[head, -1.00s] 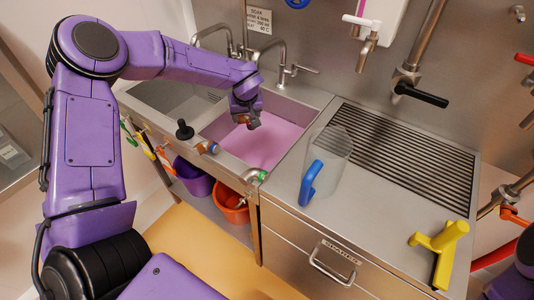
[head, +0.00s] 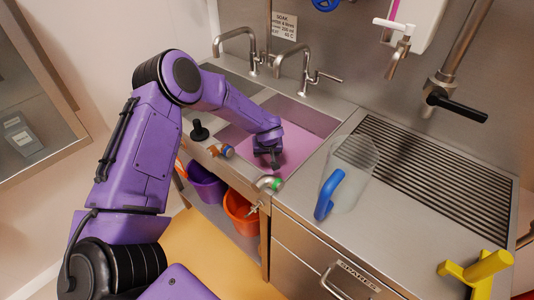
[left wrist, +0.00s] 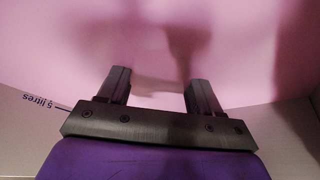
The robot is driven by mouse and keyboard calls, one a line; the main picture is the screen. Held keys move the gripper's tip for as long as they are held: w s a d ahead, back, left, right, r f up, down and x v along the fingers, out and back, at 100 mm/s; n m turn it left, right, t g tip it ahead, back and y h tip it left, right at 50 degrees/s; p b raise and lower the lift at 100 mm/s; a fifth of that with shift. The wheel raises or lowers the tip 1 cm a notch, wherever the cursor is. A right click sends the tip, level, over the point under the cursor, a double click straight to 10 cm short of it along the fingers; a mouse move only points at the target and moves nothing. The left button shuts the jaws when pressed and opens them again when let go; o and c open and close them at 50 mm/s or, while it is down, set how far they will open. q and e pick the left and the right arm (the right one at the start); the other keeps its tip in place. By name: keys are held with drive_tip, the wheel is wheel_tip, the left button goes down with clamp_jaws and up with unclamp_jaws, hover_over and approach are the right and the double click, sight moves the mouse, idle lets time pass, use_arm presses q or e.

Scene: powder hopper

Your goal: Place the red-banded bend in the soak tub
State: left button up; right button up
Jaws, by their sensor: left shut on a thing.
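The soak tub (head: 312,118) is a steel basin with pink liquid, set in the counter under the taps. My left gripper (head: 274,163) reaches down into it, near its front side. In the left wrist view the fingers (left wrist: 158,82) point into the pink liquid, with a "5 litres" mark at the left. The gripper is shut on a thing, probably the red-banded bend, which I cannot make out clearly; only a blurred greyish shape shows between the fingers. My right gripper is out of view.
A blue-banded bend (head: 224,151) and a green-banded bend (head: 268,184) lie on the front ledge, with a black knob (head: 199,131) to their left. A clear jug with a blue handle (head: 329,195) stands right of the tub. Taps (head: 280,68) rise behind.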

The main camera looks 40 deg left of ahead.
use_arm(q)
drive_tip(key=o, duration=1.2)
drive_tip(key=shift+c, duration=0.2)
drive_tip(key=shift+r, duration=0.1)
drive_tip(key=v, duration=1.2)
